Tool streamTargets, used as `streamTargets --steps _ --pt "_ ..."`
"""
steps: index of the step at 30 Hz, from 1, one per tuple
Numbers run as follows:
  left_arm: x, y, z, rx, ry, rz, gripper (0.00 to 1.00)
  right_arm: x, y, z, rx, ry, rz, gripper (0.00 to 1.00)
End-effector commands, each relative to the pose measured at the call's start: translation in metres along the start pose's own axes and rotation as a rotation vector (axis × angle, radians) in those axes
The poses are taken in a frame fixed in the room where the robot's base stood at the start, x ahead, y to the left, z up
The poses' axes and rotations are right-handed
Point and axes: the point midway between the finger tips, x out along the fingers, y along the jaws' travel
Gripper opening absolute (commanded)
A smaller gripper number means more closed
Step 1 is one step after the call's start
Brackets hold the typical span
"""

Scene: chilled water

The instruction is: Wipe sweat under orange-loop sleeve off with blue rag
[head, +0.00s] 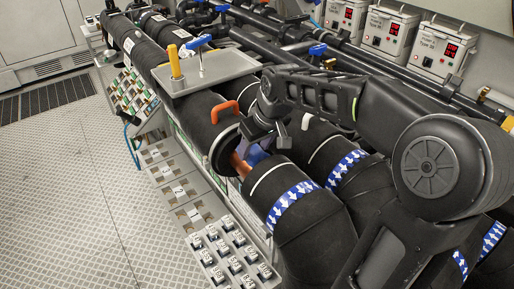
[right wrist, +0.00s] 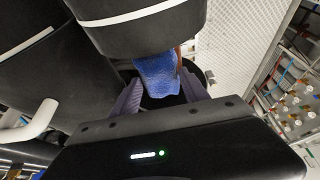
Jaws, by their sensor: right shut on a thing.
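The orange loop (head: 225,110) stands on a thick black sleeve (head: 196,110) of the front pipe in the head view. Just past the sleeve's open end, a short stretch of copper-coloured pipe (head: 239,165) is bare. My right gripper (head: 262,140) is at this gap, shut on the blue rag (head: 257,154). The rag also shows in the right wrist view (right wrist: 157,77), between the two fingers and beside a sliver of the copper pipe. I cannot tell whether the rag touches the pipe. Any sweat is hidden or too small to see. My left gripper is not in view.
A white loop (head: 306,120) is on the neighbouring pipe. Labelled tag panels (head: 236,256) line the front. The floor (head: 60,190) at left is clear.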

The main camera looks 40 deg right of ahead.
Motion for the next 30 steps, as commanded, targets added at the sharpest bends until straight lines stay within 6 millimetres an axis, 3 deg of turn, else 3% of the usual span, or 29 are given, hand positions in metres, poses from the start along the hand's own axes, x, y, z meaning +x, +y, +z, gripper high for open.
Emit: streamTargets --steps 11,30 --pt "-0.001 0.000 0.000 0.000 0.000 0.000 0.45 0.001 0.000 -0.003 -0.001 0.001 0.001 0.20" --pt "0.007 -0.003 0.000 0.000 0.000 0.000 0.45 -0.001 -0.001 0.015 0.000 -0.005 -0.001 0.20"
